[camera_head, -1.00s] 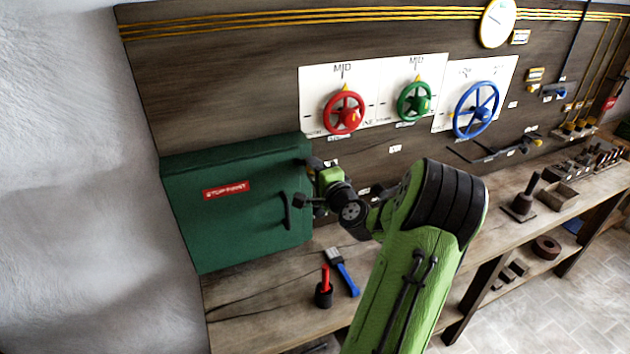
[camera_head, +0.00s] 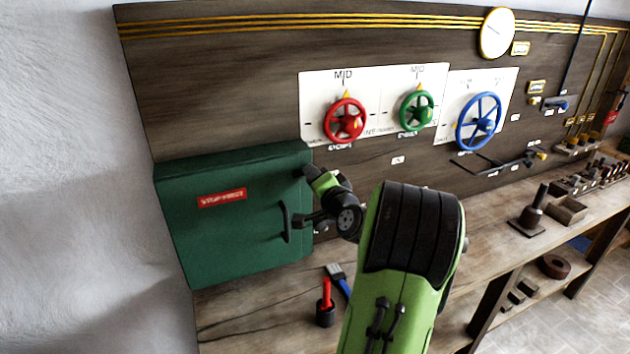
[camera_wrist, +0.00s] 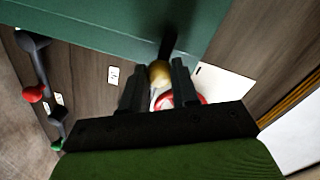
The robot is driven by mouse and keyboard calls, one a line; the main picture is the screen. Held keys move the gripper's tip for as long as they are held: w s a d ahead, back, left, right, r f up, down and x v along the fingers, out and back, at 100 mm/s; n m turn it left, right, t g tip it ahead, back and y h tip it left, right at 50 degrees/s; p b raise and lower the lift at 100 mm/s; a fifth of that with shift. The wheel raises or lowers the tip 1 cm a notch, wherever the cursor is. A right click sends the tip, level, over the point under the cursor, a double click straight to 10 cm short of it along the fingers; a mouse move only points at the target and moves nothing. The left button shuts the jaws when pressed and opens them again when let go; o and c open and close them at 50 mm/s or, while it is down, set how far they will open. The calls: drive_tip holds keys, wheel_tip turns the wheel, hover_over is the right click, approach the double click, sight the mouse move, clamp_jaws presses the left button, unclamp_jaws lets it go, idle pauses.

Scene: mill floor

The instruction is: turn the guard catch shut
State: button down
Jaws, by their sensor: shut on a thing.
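The guard is a green box (camera_head: 235,225) with a red label on the left of the board, and it looks closed. Its side fills the top of the wrist view (camera_wrist: 100,25). In the wrist view the catch is a dark lever (camera_wrist: 169,40) with a brass-coloured knob (camera_wrist: 160,72). My gripper (camera_wrist: 158,82) is shut on the catch, with one finger on each side of the knob. In the head view my gripper (camera_head: 309,172) is at the guard's upper right edge and hides the catch there.
A dark handle (camera_head: 286,222) sits on the guard's front, close to my wrist. A red handwheel (camera_head: 345,120), a green one (camera_head: 417,110) and a blue one (camera_head: 478,121) are to the right. A brush (camera_head: 337,275) and a red-handled tool (camera_head: 326,300) are on the bench below.

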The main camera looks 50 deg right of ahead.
drive_tip(key=shift+f, duration=0.2)
drive_tip(key=c, duration=0.9)
unclamp_jaws()
drive_tip(key=shift+r, duration=0.1)
drive_tip(key=shift+o, duration=0.2)
drive_tip(key=b+v, duration=0.3)
drive_tip(key=v, duration=1.2)
drive_tip(key=shift+s+a, duration=0.3)
drive_tip(key=shift+r, duration=0.1)
